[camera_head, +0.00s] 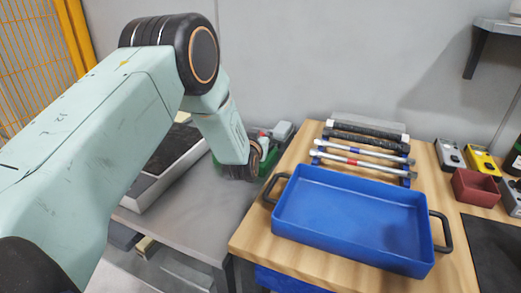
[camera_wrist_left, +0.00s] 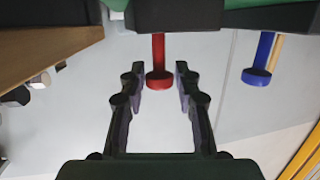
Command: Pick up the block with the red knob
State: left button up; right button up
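My left gripper (camera_wrist_left: 156,70) is open in the left wrist view, with one finger on each side of a red knob (camera_wrist_left: 159,78). Gaps show between the knob and both fingers; I cannot tell the exact depth. The red knob joins a dark block (camera_wrist_left: 178,16) at the top of that view. In the head view my left gripper (camera_head: 243,168) is low beside a green bin (camera_head: 268,160), and my arm hides part of the bin. The block with the red knob cannot be made out clearly there. My right gripper is not in view.
A blue knob (camera_wrist_left: 257,76) hangs to the right of the red one in the wrist view. A blue tray (camera_head: 350,262) sits on the wooden table (camera_head: 252,232), near a rack of bars (camera_head: 362,152). A red box (camera_head: 476,188) stands at the right.

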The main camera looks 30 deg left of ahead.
pick_arm(q)
grip_shut()
dwell(0.3)
jog(key=shift+w+r, duration=0.1)
jog(key=shift+w, duration=0.05)
